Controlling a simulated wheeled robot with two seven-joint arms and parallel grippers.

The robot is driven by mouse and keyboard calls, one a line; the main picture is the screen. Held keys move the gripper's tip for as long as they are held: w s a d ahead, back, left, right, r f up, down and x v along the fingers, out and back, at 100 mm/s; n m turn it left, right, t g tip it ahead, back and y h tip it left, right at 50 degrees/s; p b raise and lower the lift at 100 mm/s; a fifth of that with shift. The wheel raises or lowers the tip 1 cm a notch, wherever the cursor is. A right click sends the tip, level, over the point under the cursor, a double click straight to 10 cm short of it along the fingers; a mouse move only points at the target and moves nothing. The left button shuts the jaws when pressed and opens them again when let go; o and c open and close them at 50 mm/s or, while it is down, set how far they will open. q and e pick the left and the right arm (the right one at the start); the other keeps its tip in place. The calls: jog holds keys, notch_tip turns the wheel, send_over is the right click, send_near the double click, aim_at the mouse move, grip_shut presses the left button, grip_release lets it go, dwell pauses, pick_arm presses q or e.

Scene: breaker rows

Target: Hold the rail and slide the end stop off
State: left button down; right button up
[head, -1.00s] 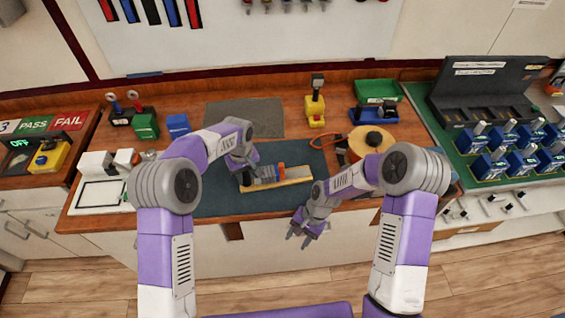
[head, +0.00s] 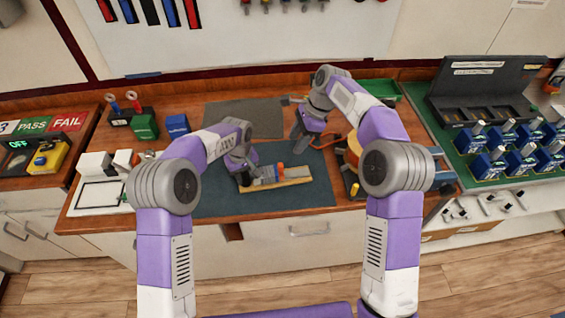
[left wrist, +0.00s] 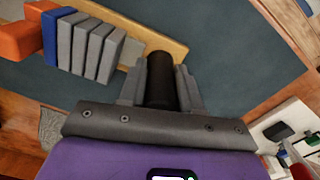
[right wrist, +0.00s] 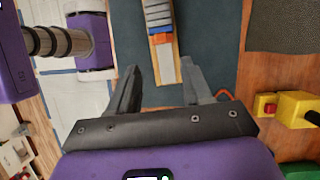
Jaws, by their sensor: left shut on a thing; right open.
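The rail (head: 290,184), a tan strip with grey and blue blocks on it, lies on the dark mat. The orange end stop (head: 281,169) sits on it right of the blocks; it also shows in the left wrist view (left wrist: 20,40) and right wrist view (right wrist: 161,38). My left gripper (head: 246,179) is at the rail's left end, shut on a dark cylindrical grip (left wrist: 160,82) there. My right gripper (head: 299,143) is open and empty above the mat, behind the rail. In the right wrist view the rail's bare end (right wrist: 166,66) appears between its fingers.
A yellow-and-black device (head: 316,108) stands behind my right gripper. A green bin (head: 388,91) is at the back right. A grey mat (head: 245,115) lies behind the dark mat (head: 235,203). The front of the dark mat is clear.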

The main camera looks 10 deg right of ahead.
aim_at(282, 164)
jog(key=x, duration=1.1)
jog(key=shift+w+a+f, duration=0.1)
jog(key=shift+a+f, duration=0.15)
grip_shut()
